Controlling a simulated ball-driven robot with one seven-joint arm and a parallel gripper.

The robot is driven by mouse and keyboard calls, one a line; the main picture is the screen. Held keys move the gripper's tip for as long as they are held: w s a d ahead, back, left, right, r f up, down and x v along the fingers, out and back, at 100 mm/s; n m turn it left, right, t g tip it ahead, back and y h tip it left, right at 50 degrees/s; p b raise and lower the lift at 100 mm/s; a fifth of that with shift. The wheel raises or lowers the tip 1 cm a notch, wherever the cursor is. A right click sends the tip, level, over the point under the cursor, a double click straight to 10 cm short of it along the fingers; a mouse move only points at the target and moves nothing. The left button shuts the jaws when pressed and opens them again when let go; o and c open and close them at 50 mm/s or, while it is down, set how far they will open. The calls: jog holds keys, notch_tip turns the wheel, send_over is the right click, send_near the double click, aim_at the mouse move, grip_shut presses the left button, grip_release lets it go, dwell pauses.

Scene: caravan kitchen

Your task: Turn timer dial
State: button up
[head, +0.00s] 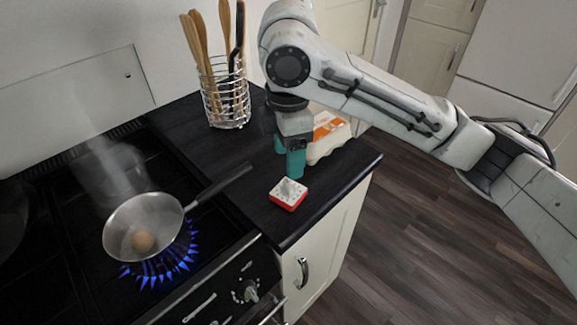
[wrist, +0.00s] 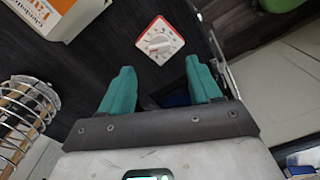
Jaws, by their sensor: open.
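The timer (head: 287,195) is a small square with a red body, a white face and a white dial knob. It lies face up on the black counter near its front edge. In the wrist view the timer (wrist: 160,41) is beyond the fingertips, roughly midway between them. My gripper (head: 289,160) has teal fingers and hangs just behind the timer, apart from it. In the wrist view the fingers of my gripper (wrist: 160,75) are spread with nothing between them.
An egg carton (head: 328,137) stands close behind my gripper. A wire utensil holder (head: 226,96) is at the back left. A saucepan (head: 144,226) with an egg sits over a lit blue flame, its handle (head: 221,185) reaching toward the counter. Bare counter (head: 215,150) lies left of my gripper.

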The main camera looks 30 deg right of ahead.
jog(key=shift+r, duration=1.75)
jog(key=shift+s, duration=0.1)
